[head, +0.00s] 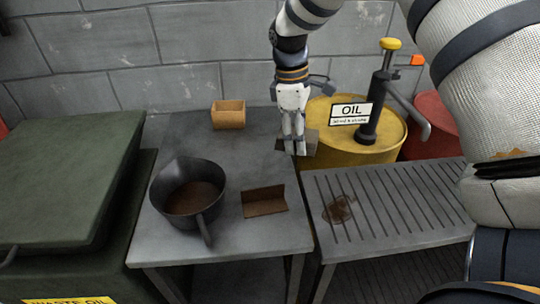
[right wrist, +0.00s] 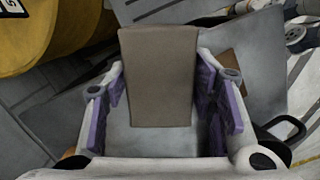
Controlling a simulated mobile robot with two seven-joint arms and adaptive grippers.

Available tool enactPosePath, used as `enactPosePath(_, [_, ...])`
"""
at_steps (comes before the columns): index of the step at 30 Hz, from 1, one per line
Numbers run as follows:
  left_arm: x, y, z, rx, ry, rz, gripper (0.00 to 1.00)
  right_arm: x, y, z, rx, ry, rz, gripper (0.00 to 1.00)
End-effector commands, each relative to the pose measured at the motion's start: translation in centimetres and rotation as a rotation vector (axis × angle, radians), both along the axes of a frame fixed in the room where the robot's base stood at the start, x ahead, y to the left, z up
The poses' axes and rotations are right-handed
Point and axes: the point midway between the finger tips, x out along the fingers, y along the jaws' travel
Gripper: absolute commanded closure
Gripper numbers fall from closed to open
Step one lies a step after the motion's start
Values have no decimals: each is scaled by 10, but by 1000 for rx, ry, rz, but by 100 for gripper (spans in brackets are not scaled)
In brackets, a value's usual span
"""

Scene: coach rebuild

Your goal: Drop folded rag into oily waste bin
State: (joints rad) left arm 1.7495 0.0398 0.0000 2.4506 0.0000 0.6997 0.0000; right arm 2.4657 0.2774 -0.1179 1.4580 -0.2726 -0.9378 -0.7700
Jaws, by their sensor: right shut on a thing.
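My right gripper (head: 296,145) is above the back right part of the metal table. It is shut on a grey-brown flat folded rag (head: 311,142). In the right wrist view the rag (right wrist: 160,75) stands between the purple-padded fingers of the right gripper (right wrist: 161,100). A green bin (head: 62,180) stands at the left with a yellow label (head: 70,300) reading "WASTE OIL", cut off by the frame. Its lid lies over the top and looks down; its opening is not visible. My left gripper is not in view.
The metal table (head: 155,255) holds a dark pan (head: 222,180) with brown contents, a brown angled piece (head: 265,202) and a tan box (head: 228,115). A yellow oil drum (head: 345,155) with a pump (head: 375,105) stands behind a slatted bench (head: 400,205) with a brown stain.

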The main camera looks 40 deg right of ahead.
Motion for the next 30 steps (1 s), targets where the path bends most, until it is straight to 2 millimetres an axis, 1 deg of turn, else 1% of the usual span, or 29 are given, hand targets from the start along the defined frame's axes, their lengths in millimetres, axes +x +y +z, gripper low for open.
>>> enactPosePath(3, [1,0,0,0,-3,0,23,-13,26,0,-2,-2,-81,79])
enactPosePath(5, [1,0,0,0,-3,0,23,-21,40,0,-4,-1,-132,79])
enactPosePath(6, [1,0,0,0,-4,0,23,-27,51,-1,-3,0,-169,79])
enactPosePath(8, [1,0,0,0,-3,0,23,-36,68,-2,-4,-1,-228,79])
enactPosePath(9, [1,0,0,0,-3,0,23,-42,81,-2,-2,-1,-268,79])
enactPosePath(11, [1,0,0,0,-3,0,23,-51,98,-3,-3,-1,-330,79])
enactPosePath(12, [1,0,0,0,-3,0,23,-57,110,-4,-3,-1,-370,79])
enactPosePath(15, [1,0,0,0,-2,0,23,-71,137,-5,-2,-1,-462,79])
enactPosePath(21, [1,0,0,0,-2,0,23,-92,179,-7,-1,-3,-611,79])
enactPosePath(24, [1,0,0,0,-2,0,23,-101,195,-8,1,1,-670,79])
enactPosePath(30, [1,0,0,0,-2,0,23,-99,194,-8,3,-2,-665,79])
